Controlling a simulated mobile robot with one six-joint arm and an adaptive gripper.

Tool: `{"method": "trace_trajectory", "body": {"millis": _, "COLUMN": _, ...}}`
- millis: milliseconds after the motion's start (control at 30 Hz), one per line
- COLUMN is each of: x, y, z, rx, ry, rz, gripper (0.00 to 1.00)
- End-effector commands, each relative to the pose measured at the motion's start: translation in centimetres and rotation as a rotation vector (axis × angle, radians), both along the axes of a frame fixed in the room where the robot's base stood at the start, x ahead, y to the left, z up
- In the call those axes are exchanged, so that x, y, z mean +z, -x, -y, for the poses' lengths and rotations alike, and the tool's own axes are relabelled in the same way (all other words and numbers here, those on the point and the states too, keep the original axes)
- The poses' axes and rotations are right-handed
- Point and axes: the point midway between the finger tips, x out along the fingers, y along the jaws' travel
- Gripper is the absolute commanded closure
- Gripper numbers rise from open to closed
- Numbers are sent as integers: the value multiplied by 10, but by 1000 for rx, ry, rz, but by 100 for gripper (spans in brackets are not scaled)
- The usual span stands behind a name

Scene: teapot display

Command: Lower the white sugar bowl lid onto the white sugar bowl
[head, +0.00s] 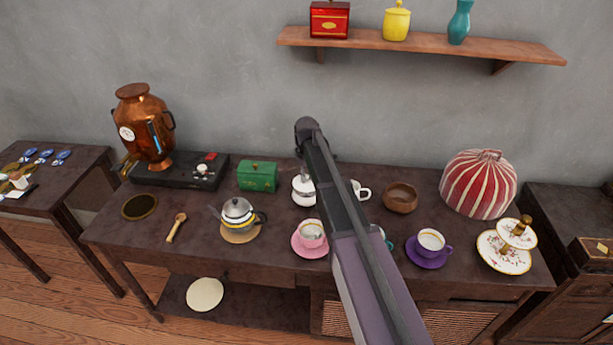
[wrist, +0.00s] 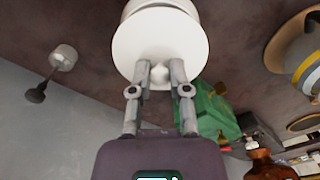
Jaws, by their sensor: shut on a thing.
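The white sugar bowl (head: 303,193) stands on the dark table in the head view, partly hidden by my arm. In the wrist view, the white sugar bowl lid (wrist: 160,40) shows as a round disc with a small knob. My gripper (wrist: 160,70) has its two fingers closed on either side of this knob. White rounded crockery (wrist: 160,6) shows just beyond the lid, mostly covered by it. I cannot tell whether the lid touches the bowl or is a little above it. My gripper is not clearly visible in the head view.
A green box (head: 258,176) stands left of the bowl, and a teapot (head: 238,212) nearer left. A pink cup (head: 312,232) is in front. A wooden bowl (head: 400,198) and a purple cup (head: 431,241) are to the right. A shelf (head: 420,45) hangs above.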

Motion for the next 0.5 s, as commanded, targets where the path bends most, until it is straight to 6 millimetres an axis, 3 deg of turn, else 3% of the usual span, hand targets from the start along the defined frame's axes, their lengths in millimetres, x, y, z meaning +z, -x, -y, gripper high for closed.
{"method": "trace_trajectory", "body": {"millis": 500, "x": -16, "y": 0, "z": 0, "rx": 0, "ry": 0, "rz": 0, "gripper": 100}}
